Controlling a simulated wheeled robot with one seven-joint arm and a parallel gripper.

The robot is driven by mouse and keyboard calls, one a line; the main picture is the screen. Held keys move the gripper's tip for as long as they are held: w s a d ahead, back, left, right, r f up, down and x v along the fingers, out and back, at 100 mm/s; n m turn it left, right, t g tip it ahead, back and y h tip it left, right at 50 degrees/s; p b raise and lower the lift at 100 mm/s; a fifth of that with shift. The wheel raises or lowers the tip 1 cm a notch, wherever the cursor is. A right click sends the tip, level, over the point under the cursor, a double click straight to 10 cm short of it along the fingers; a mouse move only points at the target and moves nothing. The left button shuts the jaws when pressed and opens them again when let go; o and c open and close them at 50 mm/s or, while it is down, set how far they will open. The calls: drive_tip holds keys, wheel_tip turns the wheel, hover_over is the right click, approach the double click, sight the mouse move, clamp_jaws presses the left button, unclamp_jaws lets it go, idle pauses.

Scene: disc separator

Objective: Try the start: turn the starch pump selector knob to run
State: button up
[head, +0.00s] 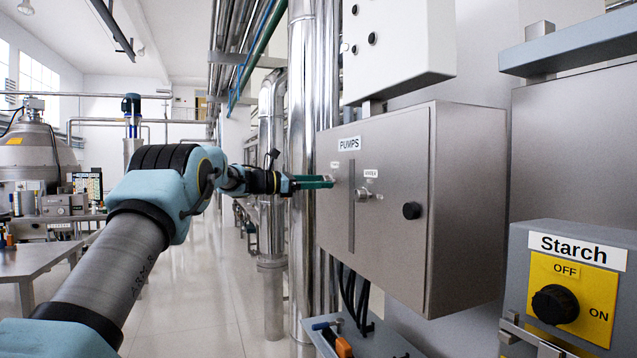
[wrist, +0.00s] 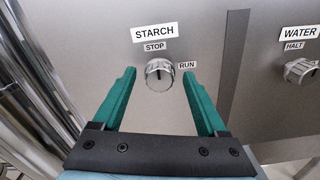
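The starch pump selector knob (wrist: 159,73) is a round silver knob on the grey PUMPS cabinet (head: 390,255), under a STARCH label. STOP is printed above it and RUN to its upper right. A dark mark on its face points up, toward STOP. My gripper (wrist: 158,76) has teal fingers and is open, one fingertip left of the knob and one right, with gaps showing on both sides. In the head view my gripper (head: 331,182) reaches the cabinet front at the STARCH side and hides the knob. Whether the fingertips overlap the knob in depth is hard to tell.
A similar water knob (wrist: 300,71) sits to the right, past a dark vertical strip (wrist: 234,65). A black cabinet latch (head: 412,210) is farther right. A separate Starch OFF/ON box (head: 620,258) with a black knob stands at lower right. Steel pipes (head: 301,90) run left of the cabinet.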

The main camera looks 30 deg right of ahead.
clamp_jaws()
idle(0.4)
drive_tip(key=shift+f+m+b, duration=0.1)
drive_tip(key=shift+m+b, duration=0.3)
drive_tip(key=shift+b, duration=0.05)
drive_tip(key=m+b, duration=0.9)
drive_tip(key=m, duration=0.7)
drive_tip(key=shift+f+m, duration=0.15)
drive_tip(key=shift+m, duration=0.25)
drive_tip(key=shift+s+m, duration=0.1)
drive_tip(key=shift+m, duration=0.2)
drive_tip(key=shift+o, duration=0.4)
unclamp_jaws()
drive_tip(key=shift+a, duration=0.1)
